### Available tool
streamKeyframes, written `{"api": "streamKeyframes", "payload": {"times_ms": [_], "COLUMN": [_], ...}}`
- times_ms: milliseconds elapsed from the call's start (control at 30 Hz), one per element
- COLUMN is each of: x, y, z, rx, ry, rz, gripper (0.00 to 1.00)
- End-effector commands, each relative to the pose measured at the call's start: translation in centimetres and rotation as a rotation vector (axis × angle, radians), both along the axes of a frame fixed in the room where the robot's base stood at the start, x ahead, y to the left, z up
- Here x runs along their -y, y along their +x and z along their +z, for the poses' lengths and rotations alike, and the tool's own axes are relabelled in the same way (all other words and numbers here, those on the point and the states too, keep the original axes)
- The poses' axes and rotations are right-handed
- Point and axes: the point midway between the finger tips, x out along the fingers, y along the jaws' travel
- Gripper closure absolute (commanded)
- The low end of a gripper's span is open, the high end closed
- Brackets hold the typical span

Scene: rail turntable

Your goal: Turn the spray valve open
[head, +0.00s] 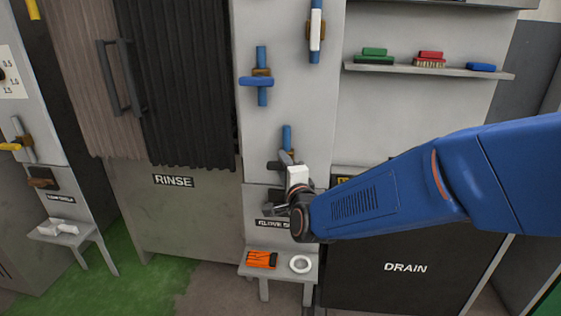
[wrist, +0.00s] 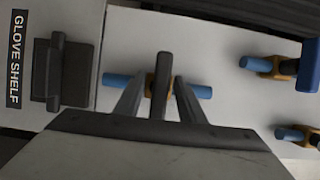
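A valve with a dark grey lever (wrist: 162,85) and a brass body sits on a blue pipe (wrist: 200,92) in the middle of the wrist view. In the head view its blue pipe (head: 287,138) shows just above my gripper (head: 287,160), which partly hides the valve. In the wrist view my gripper (wrist: 160,92) is open, with one finger on each side of the lever and narrow gaps visible. The lever lies across the pipe in that view. No label naming the spray valve is readable.
A blue-handled valve (head: 256,81) and a white-handled valve (head: 316,30) are higher on the same panel. A dark bracket (wrist: 64,72) is beside the glove shelf label (wrist: 17,60). Below, a small shelf (head: 285,275) holds an orange packet (head: 261,259) and a white ring (head: 300,264).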

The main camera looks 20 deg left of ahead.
Motion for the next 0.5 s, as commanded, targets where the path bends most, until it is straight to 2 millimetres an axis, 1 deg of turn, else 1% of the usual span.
{"api": "streamKeyframes", "payload": {"times_ms": [33, 200, 333, 500], "x": [-0.5, -1.5, -1.8, -1.9], "y": [0.7, 2.0, 2.5, 2.7], "z": [0.0, 0.0, 0.0, 0.0], "rx": [0.000, 0.000, 0.000, 0.001], "ry": [0.000, 0.000, 0.000, 0.001], "rz": [0.000, 0.000, -0.001, 0.000], "gripper": [0.64, 0.64, 0.64, 0.64]}}
